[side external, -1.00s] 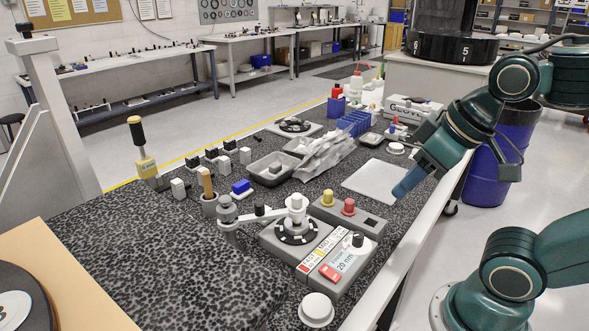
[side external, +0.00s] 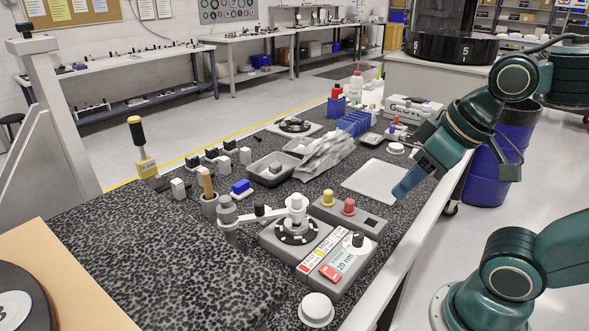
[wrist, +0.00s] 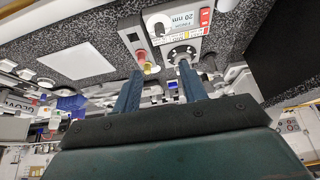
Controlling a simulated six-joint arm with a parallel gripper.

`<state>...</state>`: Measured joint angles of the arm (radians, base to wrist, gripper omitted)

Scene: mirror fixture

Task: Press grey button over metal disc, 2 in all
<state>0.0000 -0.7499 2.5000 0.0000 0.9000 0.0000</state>
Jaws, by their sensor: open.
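The pale grey button (side external: 296,202) stands upright over the dark, white-marked metal disc (side external: 297,232) on the grey instrument in the side external view. The disc also shows in the wrist view (wrist: 183,52), upside down beyond my fingers; the button there is too small to tell apart.
A control box with a yellow button (side external: 328,198) and a red button (side external: 348,207) stands behind the instrument. A grey post (side external: 228,210) stands left. A white plate (side external: 376,180) lies clear.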

